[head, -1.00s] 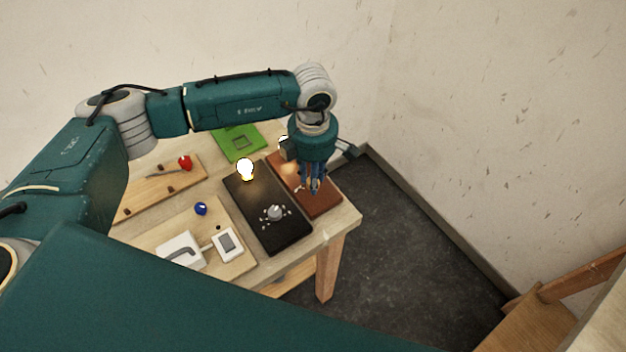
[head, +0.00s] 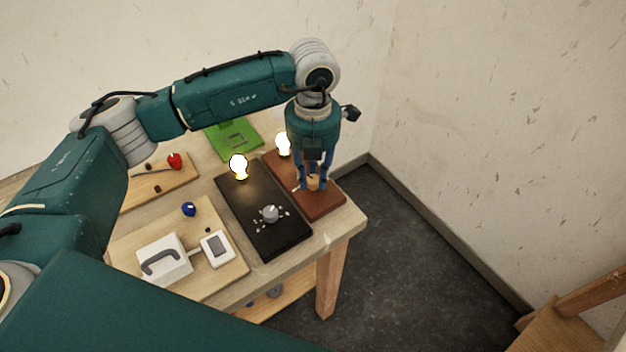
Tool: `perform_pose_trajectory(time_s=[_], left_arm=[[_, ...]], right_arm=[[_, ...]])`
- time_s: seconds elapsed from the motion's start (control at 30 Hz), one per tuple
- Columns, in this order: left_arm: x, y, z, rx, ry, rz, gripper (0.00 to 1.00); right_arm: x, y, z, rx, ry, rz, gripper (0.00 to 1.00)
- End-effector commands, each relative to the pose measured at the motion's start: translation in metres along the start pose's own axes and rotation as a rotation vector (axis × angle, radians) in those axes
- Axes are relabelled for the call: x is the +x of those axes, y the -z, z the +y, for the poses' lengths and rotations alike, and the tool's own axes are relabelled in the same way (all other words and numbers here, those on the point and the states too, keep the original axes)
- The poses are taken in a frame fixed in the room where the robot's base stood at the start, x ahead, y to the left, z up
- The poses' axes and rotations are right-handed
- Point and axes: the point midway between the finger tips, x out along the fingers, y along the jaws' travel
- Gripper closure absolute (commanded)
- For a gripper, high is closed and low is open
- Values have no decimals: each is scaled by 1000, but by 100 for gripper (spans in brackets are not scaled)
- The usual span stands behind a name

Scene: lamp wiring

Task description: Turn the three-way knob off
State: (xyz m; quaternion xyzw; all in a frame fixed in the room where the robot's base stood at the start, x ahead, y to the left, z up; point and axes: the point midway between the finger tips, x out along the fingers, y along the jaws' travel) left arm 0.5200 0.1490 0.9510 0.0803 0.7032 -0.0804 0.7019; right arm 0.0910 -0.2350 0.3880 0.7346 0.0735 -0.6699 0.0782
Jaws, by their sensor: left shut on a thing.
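A brown board (head: 327,204) lies at the right end of the table, with a lit bulb (head: 284,143) at its far end and a small tan knob (head: 313,182) near its middle. My left gripper (head: 313,186) points down over this board, its blue fingers on either side of the tan knob and shut on it. The fingers hide part of the knob, and its setting cannot be read. A black board (head: 262,236) lies just left, with a grey knob (head: 270,213) ringed by small pale marks and a lit bulb (head: 239,165). My right gripper is out of view.
A wooden board at the front left holds a white box with a grey handle (head: 163,260), a white switch (head: 217,248) and a blue ball (head: 189,209). A board with a red knob (head: 174,160) and a green plate (head: 234,138) lie behind.

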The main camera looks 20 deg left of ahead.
Motion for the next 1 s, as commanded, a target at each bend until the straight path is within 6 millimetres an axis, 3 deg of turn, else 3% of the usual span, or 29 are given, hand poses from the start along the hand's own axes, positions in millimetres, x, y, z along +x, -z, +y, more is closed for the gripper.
perform_pose_trajectory(time_s=[0.6,1.0], left_arm=[[-1,-2,0,-548,2,-7,100],[-3,-2,0,-731,3,-8,100]], right_arm=[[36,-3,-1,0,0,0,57],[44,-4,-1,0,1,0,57]])
